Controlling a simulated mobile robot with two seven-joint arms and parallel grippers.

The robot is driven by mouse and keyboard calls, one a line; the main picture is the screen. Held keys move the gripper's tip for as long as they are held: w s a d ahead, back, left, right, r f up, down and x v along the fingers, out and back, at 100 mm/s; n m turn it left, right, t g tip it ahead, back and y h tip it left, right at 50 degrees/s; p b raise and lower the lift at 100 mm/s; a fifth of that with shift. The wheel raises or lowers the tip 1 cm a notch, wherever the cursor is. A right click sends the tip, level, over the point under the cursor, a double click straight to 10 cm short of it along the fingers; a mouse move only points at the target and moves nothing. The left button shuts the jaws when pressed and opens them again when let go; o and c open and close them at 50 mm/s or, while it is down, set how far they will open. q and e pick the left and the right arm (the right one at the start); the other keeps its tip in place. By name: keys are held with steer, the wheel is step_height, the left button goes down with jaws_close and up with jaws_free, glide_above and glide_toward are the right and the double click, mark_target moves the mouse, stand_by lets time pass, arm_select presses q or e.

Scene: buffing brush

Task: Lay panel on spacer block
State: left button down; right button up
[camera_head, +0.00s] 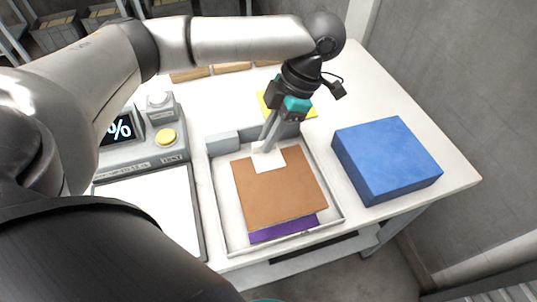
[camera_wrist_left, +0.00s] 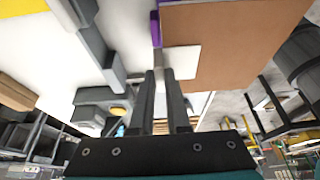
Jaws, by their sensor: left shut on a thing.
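The brown panel (camera_head: 280,188) is flat and square, with a white tab (camera_head: 268,160) at its back edge. My left gripper (camera_head: 265,148) is shut on this tab. In the left wrist view the fingers (camera_wrist_left: 165,78) meet the white tab (camera_wrist_left: 182,62) beside the brown panel (camera_wrist_left: 235,40). The panel is over a shallow grey tray (camera_head: 222,215). A purple piece (camera_head: 283,232) shows under its front edge; how far apart they are is unclear. A blue block (camera_head: 388,158), likely the spacer block, stands right of the tray with a bare top. My right gripper is out of view.
A yellow piece (camera_head: 310,112) and tan blocks (camera_head: 232,68) lie behind. The white table (camera_head: 385,92) is clear behind the blue block.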

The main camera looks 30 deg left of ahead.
mark_target(268, 155)
arm_select(q)
step_height(268, 155, down, 6)
steer(key=shift+r+b, duration=0.15)
steer(key=shift+b, duration=0.7)
steer(key=c, duration=0.9)
jaws_free()
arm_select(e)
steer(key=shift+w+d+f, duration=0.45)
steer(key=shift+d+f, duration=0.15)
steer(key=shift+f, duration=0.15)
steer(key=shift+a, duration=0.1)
arm_select(q)
steer(key=shift+r, duration=0.1)
steer(key=p+v, duration=0.3)
steer(key=v, duration=0.8)
steer(key=shift+w+d+r+p, duration=0.15)
steer(key=shift+d+r+p, duration=0.05)
steer(key=shift+r+p, duration=0.15)
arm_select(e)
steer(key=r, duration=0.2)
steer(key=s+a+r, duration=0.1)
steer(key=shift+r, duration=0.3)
